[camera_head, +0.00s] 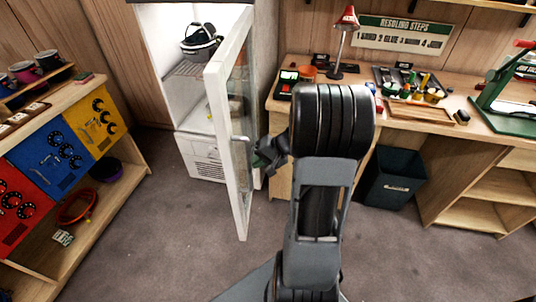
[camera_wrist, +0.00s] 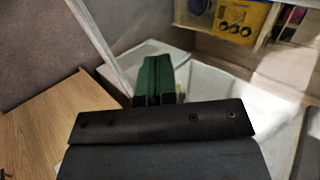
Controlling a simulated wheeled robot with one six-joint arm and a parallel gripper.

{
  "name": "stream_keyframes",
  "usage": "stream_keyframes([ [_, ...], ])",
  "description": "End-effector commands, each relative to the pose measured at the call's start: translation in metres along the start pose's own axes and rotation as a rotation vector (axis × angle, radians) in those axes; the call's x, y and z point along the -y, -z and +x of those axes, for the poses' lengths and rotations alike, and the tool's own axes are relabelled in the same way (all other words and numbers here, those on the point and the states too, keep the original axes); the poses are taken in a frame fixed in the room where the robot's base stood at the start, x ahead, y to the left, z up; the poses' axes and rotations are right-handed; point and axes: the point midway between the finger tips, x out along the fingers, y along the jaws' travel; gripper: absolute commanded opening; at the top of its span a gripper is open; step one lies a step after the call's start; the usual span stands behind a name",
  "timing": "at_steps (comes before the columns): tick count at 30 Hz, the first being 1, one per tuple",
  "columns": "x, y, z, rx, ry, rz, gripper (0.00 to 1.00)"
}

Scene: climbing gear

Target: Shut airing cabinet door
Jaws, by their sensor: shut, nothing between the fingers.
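The white airing cabinet (camera_head: 208,158) stands at the back, left of centre in the head view. Its white-framed glass door (camera_head: 215,105) is wide open, swung out toward me. My gripper (camera_head: 260,160) is at the right-hand face of the door, close to its frame. The dark wrist and arm partly hide the gripper there. In the wrist view the green fingers (camera_wrist: 155,72) are together with nothing between them, in front of the door's pale frame (camera_wrist: 95,35). I cannot tell whether they touch the door.
A dark helmet (camera_head: 200,40) sits on the cabinet's upper shelf. A wooden workbench (camera_head: 430,118) with tools stands right of the door, with a dark bin (camera_head: 392,178) below. A shelf unit with coloured panels (camera_head: 62,150) stands left. The grey floor (camera_head: 165,240) before the cabinet is clear.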

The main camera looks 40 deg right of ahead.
Motion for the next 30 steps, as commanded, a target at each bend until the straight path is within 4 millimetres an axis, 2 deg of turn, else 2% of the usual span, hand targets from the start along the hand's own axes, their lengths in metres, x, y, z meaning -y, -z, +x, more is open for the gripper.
stream_keyframes([
  [3,0.014,0.0,0.01,0.002,0.0,-0.004,0.0],
  [9,0.024,0.0,0.021,0.0,0.0,-0.002,0.0],
  [25,0.026,0.001,0.025,-0.005,-0.001,0.001,0.0],
  [30,0.031,0.006,0.035,-0.045,-0.004,0.033,0.0],
])
